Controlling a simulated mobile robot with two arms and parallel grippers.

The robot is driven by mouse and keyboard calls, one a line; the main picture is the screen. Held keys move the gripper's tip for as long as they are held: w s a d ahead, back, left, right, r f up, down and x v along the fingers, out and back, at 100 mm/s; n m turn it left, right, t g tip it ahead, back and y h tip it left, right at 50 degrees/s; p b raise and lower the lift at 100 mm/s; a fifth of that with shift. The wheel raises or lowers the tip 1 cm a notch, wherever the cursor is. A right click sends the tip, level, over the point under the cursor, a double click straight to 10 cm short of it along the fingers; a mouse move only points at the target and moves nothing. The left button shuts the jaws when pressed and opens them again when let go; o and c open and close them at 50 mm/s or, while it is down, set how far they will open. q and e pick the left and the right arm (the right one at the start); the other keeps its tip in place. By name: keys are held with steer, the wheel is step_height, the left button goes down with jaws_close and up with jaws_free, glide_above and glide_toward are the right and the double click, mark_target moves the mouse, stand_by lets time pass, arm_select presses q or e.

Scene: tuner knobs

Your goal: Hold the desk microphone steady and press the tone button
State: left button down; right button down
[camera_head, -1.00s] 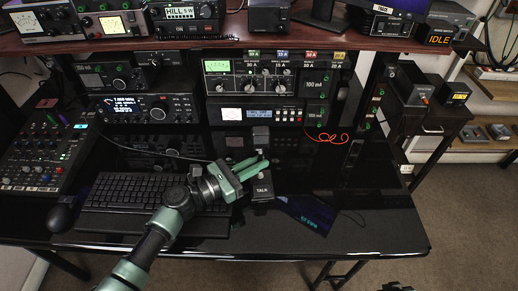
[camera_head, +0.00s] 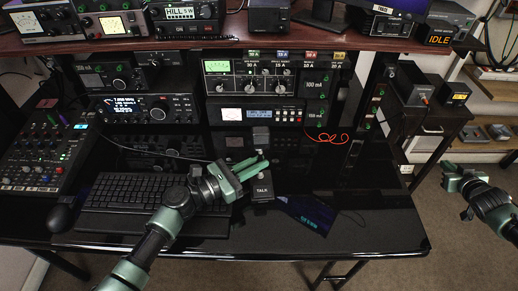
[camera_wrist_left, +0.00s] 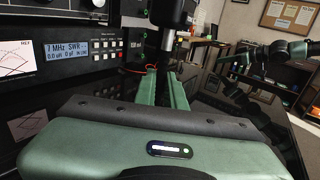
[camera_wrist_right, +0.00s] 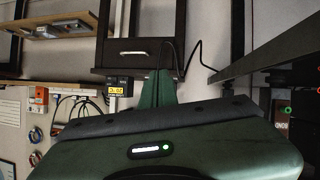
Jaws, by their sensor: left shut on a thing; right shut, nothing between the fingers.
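The desk microphone (camera_head: 262,190) stands on the black desk, right of the keyboard. Its base front is marked TALK and its dark head shows above my left gripper. My left gripper (camera_head: 263,164) is shut on the microphone between head and base. In the left wrist view the green fingers (camera_wrist_left: 167,90) reach to a dark upright part. My right gripper (camera_head: 466,188) is in the air beyond the desk's right edge, far from the microphone. In the right wrist view its fingers (camera_wrist_right: 156,88) are together and empty. I cannot make out a tone button.
A keyboard (camera_head: 135,193) and mouse (camera_head: 62,217) lie left of the microphone. Stacked radio units (camera_head: 265,85) stand behind it, with a red cable (camera_head: 328,137). A dark tablet-like panel (camera_head: 308,214) lies to its right. A small drawer cabinet (camera_head: 428,128) stands beyond the desk.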

steer(key=w+a+r+n+t+y, duration=0.1)
steer(key=w+a+r+y, duration=0.1)
steer(key=a+r, duration=0.25)
steer(key=w+a+r+n+t+y, duration=0.1)
steer(key=w+a+r+n+t, duration=0.15)
steer(key=a, duration=0.35)
steer(key=n+g+y, duration=0.2)
steer(key=n+y, duration=1)
steer(key=y, duration=0.4)
glide_toward(259, 149)
steer(key=s+a+r, duration=0.2)
steer(key=s+a, duration=0.3)
steer(key=s, duration=0.2)
steer(key=shift+a+r+m, duration=0.1)
steer(key=shift+m, duration=0.25)
steer(key=w, duration=0.8)
steer(key=shift+w+a, duration=0.4)
steer(key=shift+w, duration=0.4)
